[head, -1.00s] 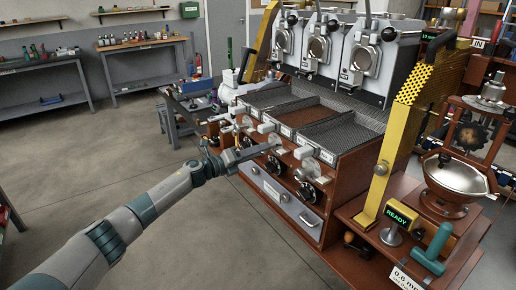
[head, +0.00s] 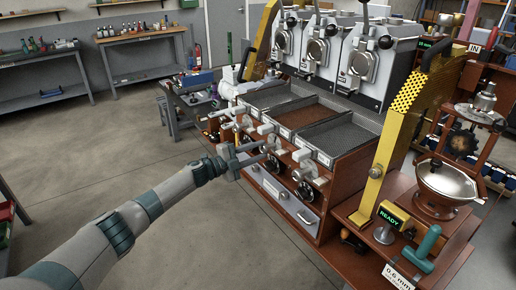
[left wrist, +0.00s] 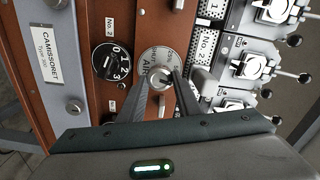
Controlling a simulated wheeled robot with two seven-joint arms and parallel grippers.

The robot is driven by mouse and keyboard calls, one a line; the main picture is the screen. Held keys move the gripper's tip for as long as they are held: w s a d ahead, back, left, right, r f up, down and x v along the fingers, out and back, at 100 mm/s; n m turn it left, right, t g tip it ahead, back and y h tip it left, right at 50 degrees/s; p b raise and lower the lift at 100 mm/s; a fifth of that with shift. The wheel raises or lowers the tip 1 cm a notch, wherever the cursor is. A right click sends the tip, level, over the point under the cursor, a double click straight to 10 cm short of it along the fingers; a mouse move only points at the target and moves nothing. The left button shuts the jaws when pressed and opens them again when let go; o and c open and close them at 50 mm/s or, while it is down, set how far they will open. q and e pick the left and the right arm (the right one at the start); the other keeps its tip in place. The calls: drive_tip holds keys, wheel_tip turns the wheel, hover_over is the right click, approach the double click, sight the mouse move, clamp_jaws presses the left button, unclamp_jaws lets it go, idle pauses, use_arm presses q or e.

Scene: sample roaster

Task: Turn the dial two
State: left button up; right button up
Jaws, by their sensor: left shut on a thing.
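My left gripper (head: 265,151) reaches to the front panel of the roaster from the left. In the left wrist view its two fingers (left wrist: 156,85) are shut on a small silver knob (left wrist: 160,77), in front of a round silver plate with the letters AIR, partly hidden. Beside it, to the left, is a black dial (left wrist: 112,62) with white numbers under a "No. 2" label (left wrist: 111,23); the fingers do not hold this dial. In the head view the middle black dial (head: 272,166) sits below the gripper. My right gripper is not in view.
A yellow post (head: 375,190) and a READY display (head: 389,218) stand to the right. The floor at left is clear.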

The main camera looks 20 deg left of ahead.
use_arm(q)
drive_tip(key=n+p, duration=0.1)
drive_tip(key=n, duration=0.2)
drive_tip(key=shift+r, duration=0.1)
drive_tip(key=shift+n, duration=0.4)
drive_tip(key=n+p, duration=0.2)
drive_tip(key=n, duration=0.2)
drive_tip(key=shift+a+n, duration=0.1)
drive_tip(key=shift+n, duration=0.2)
drive_tip(key=n+p, duration=0.1)
drive_tip(key=n, duration=1.1)
drive_tip(key=shift+w+n, duration=0.1)
drive_tip(key=shift+n, duration=0.2)
drive_tip(key=n, duration=0.5)
drive_tip(key=shift+f+n, duration=0.25)
drive_tip(key=shift+n, duration=0.15)
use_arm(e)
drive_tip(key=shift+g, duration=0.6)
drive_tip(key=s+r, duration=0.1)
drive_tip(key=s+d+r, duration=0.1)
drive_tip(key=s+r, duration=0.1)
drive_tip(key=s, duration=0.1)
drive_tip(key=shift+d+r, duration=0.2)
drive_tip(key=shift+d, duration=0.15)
use_arm(q)
drive_tip(key=o, duration=1.1)
drive_tip(key=shift+a, duration=0.1)
drive_tip(key=shift+c, duration=0.2)
